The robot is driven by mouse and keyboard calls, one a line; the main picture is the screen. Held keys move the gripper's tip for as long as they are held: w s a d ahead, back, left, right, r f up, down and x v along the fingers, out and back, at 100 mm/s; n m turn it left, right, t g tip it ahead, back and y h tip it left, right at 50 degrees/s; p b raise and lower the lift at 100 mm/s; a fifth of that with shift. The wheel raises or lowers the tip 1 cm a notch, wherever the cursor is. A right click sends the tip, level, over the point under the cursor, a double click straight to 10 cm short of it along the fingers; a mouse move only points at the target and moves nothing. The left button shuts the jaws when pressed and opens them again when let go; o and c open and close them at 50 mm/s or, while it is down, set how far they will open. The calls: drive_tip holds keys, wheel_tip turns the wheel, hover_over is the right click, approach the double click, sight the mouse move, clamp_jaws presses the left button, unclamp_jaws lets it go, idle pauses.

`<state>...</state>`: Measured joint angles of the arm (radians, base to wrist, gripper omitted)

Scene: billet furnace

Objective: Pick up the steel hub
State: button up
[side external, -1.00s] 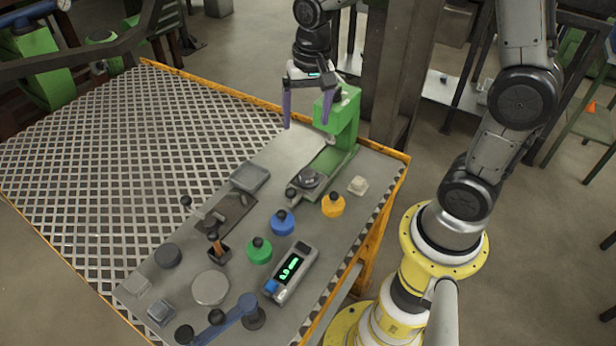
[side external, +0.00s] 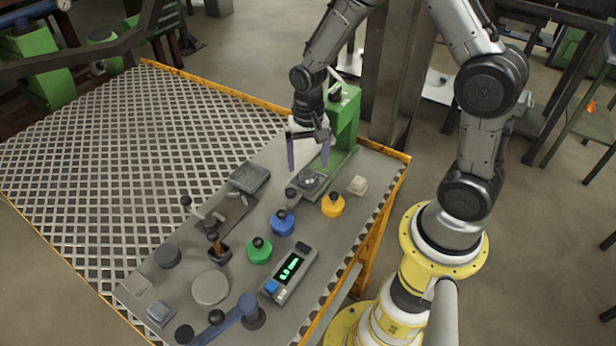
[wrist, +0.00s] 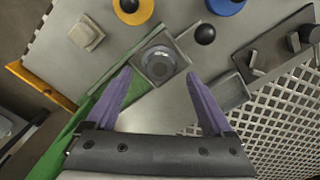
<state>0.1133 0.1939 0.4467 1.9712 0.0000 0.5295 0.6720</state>
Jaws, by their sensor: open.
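The steel hub (side external: 309,179), a round stepped grey piece, sits on the base of the green press (side external: 342,120). In the wrist view the hub (wrist: 160,64) lies in a square grey seat, just beyond the fingertips and between their lines. My gripper (side external: 308,168) is open, with two purple fingers pointing down above the hub. In the wrist view my gripper (wrist: 159,73) shows nothing held between the fingers. The exact height gap between fingertips and hub is hard to tell.
A black ball knob (wrist: 205,34) stands close beside the hub. The yellow (side external: 333,205), blue (side external: 282,223) and green (side external: 259,251) knobbed weights stand nearby. A pale block (side external: 358,185) lies right of the press. The press column rises close behind my gripper. The mesh table (side external: 110,160) is clear.

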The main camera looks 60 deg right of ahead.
sight(308, 173)
drive_tip(key=shift+w+d+f, duration=0.1)
drive_tip(key=shift+f, duration=1.8)
clamp_jaws()
